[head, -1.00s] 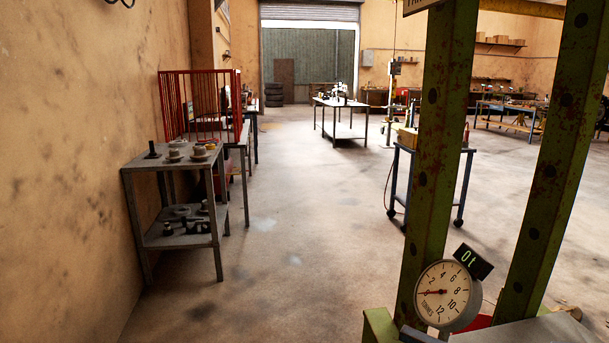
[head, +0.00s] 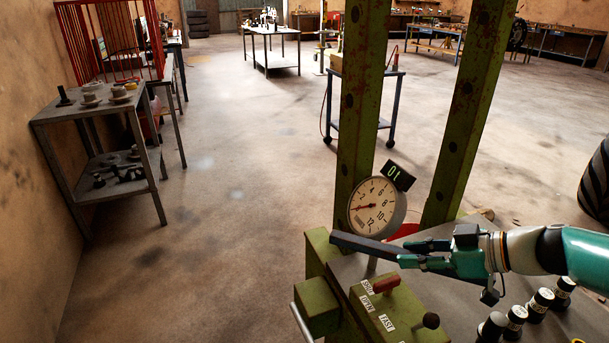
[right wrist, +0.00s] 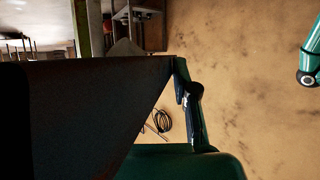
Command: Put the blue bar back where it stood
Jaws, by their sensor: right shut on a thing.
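A long dark blue-grey bar (head: 362,245), which I take as the blue bar, lies level in front of the press gauge in the head view. My right gripper (head: 408,254), coming in from the right, is shut on its right end. The bar looks held above the green press base; whether it touches anything there I cannot tell. In the right wrist view the bar (right wrist: 80,110) is a big dark shape filling the left, with a finger of my right gripper (right wrist: 188,100) at its right edge. My left gripper is not seen.
The round dial gauge (head: 377,207) and two green press uprights (head: 362,90) stand close behind the bar. A control box (head: 390,310) with red and black knobs is in front. Several black-and-white cylinders (head: 515,318) stand below my arm. A grey shelf (head: 95,125) stands left; the floor between is clear.

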